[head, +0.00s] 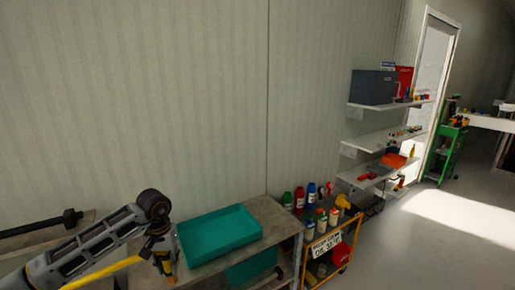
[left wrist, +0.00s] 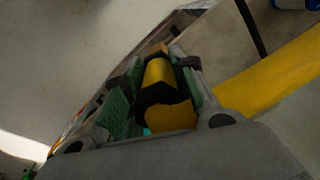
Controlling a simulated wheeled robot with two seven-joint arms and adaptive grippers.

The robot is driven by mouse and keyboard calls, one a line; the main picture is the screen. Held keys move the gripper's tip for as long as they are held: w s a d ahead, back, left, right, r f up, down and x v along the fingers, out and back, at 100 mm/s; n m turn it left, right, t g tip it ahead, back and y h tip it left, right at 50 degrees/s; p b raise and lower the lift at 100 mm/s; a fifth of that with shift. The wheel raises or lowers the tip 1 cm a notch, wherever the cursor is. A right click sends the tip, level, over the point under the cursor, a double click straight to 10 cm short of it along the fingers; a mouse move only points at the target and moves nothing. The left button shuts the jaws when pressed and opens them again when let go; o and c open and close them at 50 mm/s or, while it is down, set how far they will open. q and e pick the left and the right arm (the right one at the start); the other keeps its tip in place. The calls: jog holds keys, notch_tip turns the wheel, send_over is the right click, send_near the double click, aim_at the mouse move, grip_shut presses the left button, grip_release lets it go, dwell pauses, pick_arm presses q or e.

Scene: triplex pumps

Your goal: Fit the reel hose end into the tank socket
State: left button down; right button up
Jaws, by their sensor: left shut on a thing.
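My left gripper (head: 163,264) is low in the head view, at the left end of the bench, beside the teal tray. In the left wrist view my left gripper (left wrist: 160,92) has its green-padded fingers shut on the reel hose end (left wrist: 159,73), a yellow and black cylinder. The yellow hose (head: 105,272) runs along my left arm in the head view. In the left wrist view a thick yellow length (left wrist: 275,80) passes on the right. I cannot make out the tank socket in either view. My right gripper is not in view.
A teal tray (head: 218,222) lies on the grey bench (head: 272,212). An orange cart (head: 341,253) with bottles stands to its right. Wall shelves (head: 376,143) hold boxes and small parts. A green cart (head: 447,155) is farther back. Open floor (head: 445,230) lies at the right.

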pick_arm(q)
jog(key=s+d+f+m, duration=0.1)
jog(key=s+d+f, duration=0.5)
jog(key=f, duration=0.2)
jog(key=shift+s+d+f, duration=0.2)
jog(key=shift+d, duration=0.05)
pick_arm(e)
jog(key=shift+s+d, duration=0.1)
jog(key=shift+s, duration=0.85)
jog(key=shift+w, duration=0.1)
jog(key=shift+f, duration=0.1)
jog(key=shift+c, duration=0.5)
pick_arm(q)
jog(key=s+f, duration=0.4)
jog(key=f, duration=1.1)
